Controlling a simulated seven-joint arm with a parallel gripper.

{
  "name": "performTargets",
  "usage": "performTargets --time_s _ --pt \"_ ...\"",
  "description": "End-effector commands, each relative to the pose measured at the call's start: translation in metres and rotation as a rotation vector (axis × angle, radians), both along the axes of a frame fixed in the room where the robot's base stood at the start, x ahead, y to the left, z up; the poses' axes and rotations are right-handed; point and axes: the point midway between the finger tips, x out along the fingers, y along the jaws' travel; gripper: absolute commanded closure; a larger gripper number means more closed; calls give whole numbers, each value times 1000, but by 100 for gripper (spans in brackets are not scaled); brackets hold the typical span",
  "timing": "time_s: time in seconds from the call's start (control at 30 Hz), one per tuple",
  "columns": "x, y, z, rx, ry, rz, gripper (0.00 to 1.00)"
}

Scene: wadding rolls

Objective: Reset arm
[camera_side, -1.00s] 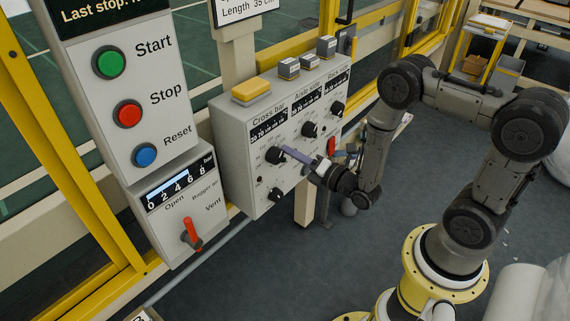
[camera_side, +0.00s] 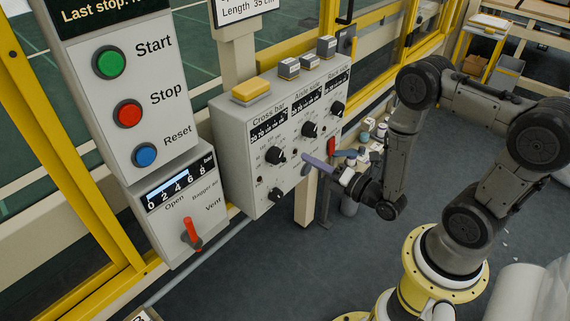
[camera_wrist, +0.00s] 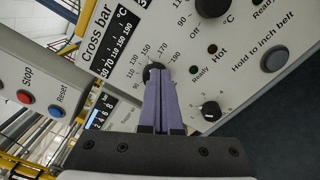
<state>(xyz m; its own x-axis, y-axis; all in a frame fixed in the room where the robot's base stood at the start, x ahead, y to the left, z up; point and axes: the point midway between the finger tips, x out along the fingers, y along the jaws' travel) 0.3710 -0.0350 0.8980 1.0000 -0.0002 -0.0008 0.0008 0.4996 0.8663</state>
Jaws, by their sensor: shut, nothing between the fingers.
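My gripper (camera_side: 315,162) is shut and empty, its two purple fingers pressed together. In the side view it stands in front of the grey control box, its tips apart from the Cross bar knob (camera_side: 275,155). In the wrist view the gripper (camera_wrist: 158,82) points at the box face, and the Cross bar knob (camera_wrist: 154,72) shows just beyond the fingertips, partly hidden by them. My arm is bent, with the wrist low at the right of the box.
Open floor lies below.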

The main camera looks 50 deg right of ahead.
Motion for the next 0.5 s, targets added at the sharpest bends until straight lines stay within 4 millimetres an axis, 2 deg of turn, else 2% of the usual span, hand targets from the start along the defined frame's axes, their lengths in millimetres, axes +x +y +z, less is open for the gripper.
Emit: performTargets --time_s 0.33,0.43,0.5 --pt "0 3 3 -2 -7 8 100" --pt "12 5 25 -14 -64 22 100" --pt "25 8 56 -29 -131 34 100"
